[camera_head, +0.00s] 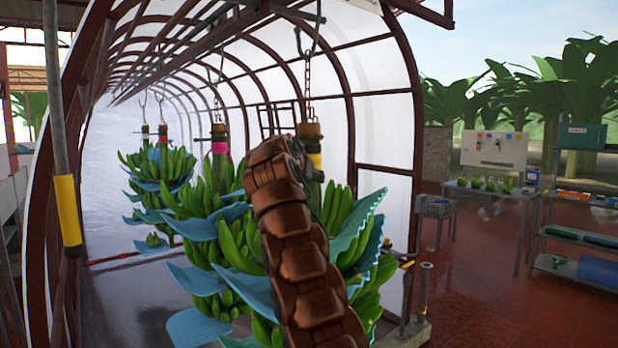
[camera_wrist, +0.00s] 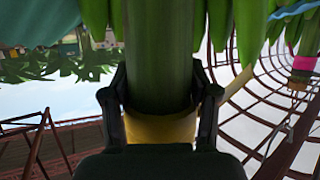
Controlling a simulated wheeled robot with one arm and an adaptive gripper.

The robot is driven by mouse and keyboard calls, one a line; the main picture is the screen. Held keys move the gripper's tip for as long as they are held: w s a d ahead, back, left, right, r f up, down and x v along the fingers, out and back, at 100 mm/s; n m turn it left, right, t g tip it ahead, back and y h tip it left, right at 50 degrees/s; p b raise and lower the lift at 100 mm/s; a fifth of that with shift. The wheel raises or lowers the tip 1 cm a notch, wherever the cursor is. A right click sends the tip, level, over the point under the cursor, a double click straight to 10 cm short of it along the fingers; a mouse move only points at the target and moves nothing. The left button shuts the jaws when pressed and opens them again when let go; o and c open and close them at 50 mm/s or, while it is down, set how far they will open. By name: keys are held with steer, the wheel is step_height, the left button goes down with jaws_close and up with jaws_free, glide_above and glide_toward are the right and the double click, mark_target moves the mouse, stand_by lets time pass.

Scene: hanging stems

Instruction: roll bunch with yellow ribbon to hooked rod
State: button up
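The bunch with the yellow ribbon (camera_head: 314,160) hangs by a chain and hook in the head view, partly hidden by my brown-covered arm. Its green fruit (camera_head: 340,210) and blue sheets show around the arm. In the wrist view its thick green stem (camera_wrist: 160,60) stands between my gripper's (camera_wrist: 159,75) two black fingers, with the yellow ribbon (camera_wrist: 160,128) close to the palm. The fingers meet the stem's sides with no clear gap. A grey vertical rod with a yellow sleeve (camera_head: 68,210) stands at left; its top is out of view, so I cannot tell if it is hooked.
A bunch with a pink ribbon (camera_head: 219,147) hangs close by at left, with others farther back. Brown arches with clear sheeting curve overhead. Short posts (camera_head: 424,288) stand on a block at right. A table (camera_head: 490,190) and shelves stand beyond open red floor.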

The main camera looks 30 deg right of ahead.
steer(key=o, duration=0.4)
steer(key=shift+w, duration=0.1)
steer(key=shift+o, duration=0.2)
steer(key=shift+s+a+r, duration=0.35)
steer(key=shift+s+r, duration=0.15)
steer(key=shift+s+a, duration=0.5)
steer(key=shift+a, duration=0.15)
steer(key=v, duration=0.9)
